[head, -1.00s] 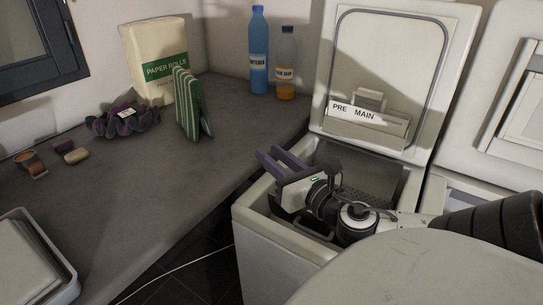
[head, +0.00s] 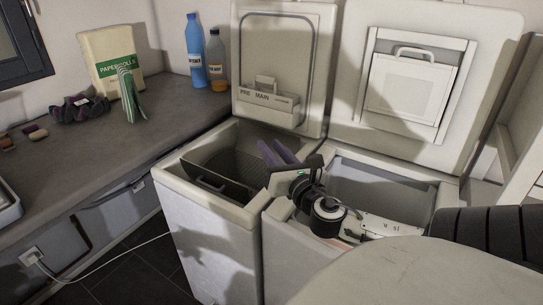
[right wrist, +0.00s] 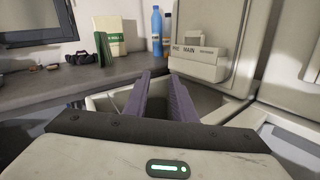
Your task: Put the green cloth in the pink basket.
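The green cloth (head: 130,95) is a folded, green-and-white striped piece standing upright on the grey counter, in front of the paper rolls pack. It also shows small in the right wrist view (right wrist: 103,50). My right gripper (head: 273,147) is over the two toploaders, well to the right of the cloth. Its two purple fingers (right wrist: 160,78) are apart with nothing between them. My left gripper is not in view. No pink basket shows in either view.
Two toploaders stand with lids up; the left one's drum opening (head: 225,165) lies beside my gripper. The counter (head: 95,150) holds a paper rolls pack (head: 107,58), a blue bottle (head: 195,50), a soap bottle (head: 216,65) and a dark scrunched item (head: 80,108).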

